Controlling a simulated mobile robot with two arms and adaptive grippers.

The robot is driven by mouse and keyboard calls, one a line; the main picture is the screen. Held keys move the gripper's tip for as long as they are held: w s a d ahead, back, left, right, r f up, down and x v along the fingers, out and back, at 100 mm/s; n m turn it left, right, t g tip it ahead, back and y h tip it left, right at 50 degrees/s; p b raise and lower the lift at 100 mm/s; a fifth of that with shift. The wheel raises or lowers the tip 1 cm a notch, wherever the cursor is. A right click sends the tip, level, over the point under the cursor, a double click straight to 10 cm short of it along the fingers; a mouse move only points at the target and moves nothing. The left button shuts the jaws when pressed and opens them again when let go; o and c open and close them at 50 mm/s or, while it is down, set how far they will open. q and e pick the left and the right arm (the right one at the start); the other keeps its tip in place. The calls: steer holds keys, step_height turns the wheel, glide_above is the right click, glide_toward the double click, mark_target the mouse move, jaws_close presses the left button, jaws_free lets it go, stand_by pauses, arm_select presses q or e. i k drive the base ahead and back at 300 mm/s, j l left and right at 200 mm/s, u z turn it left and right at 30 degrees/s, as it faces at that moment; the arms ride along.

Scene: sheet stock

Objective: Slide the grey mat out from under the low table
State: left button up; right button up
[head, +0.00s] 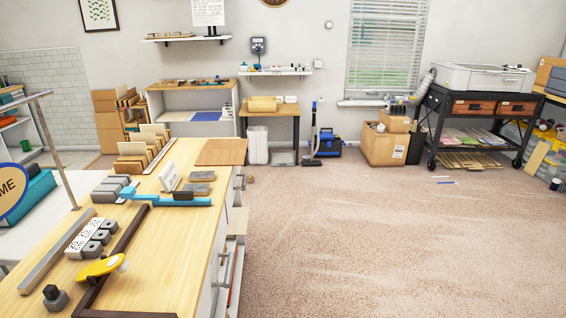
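A small table (285,112) with a wooden top and dark legs stands against the back wall; it looks like the low table. A flat grey piece (284,158), which looks like the grey mat, lies on the floor under it, to the right of a white bin (258,146). The mat is small at this distance, and I cannot tell how far it reaches back. Neither of my grippers shows in the head view.
A long workbench (182,233) with tools fills the left front. An upright vacuum (313,140) and blue toolbox (329,143) stand right of the table. Cardboard boxes (384,145) and a black cart (428,125) stand farther right. The carpet (390,240) is open.

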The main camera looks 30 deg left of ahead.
mark_target(287, 159)
steer(key=i+l+u, duration=0.15)
steer(key=i, duration=0.35)
steer(key=i+l+u, duration=0.15)
steer(key=i+l, duration=0.25)
steer(key=i+l+u, duration=0.2)
steer(key=i+l, duration=0.15)
steer(key=i, duration=0.2)
steer(key=i+u, duration=0.4)
steer(key=i, duration=1.7)
steer(key=i+l, duration=0.1)
steer(key=i, duration=1.95)
steer(key=i+j, duration=0.15)
steer(key=i, duration=0.8)
steer(key=i+j, duration=0.15)
steer(key=i, duration=0.8)
steer(key=j+u, duration=0.05)
